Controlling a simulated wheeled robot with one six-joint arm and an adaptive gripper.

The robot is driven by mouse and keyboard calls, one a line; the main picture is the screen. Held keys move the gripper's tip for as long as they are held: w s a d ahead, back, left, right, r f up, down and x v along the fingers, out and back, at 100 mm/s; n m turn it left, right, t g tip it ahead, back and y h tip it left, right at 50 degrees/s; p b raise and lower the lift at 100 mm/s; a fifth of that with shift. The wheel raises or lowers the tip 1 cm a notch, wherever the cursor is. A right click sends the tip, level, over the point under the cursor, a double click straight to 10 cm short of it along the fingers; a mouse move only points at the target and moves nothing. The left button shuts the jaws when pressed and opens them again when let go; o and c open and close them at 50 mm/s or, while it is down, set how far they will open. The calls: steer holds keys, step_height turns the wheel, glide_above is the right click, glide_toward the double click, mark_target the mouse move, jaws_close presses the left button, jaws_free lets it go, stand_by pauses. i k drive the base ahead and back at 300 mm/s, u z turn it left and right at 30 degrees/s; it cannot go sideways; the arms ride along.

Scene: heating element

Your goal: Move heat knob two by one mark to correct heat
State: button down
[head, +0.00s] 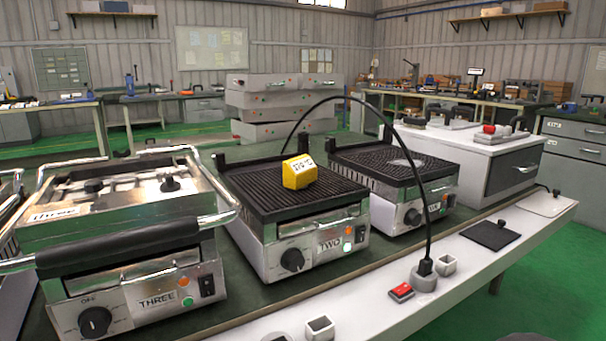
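Heat knob two (292,260) is a round black knob on the front of the middle grill (262,252), left of the label TWO (330,243). The marks around it are too small to read, so I cannot tell its exact setting. A lit indicator (347,246) and a black switch (360,233) sit right of the label. A yellow block with a display (298,172) stands on the ribbed black plate of this grill; I cannot read its digits surely. My gripper is not in view.
Grill THREE (152,297) stands close on the left, its long black handle (120,246) jutting forward. Another grill (412,214) stands on the right. A black cable (428,200) arches from a socket (424,276) on the white ledge. Space before knob two is open.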

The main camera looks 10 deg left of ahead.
mark_target(293, 260)
steer(key=u, duration=0.8)
steer(key=k, duration=0.35)
steer(key=z, duration=0.1)
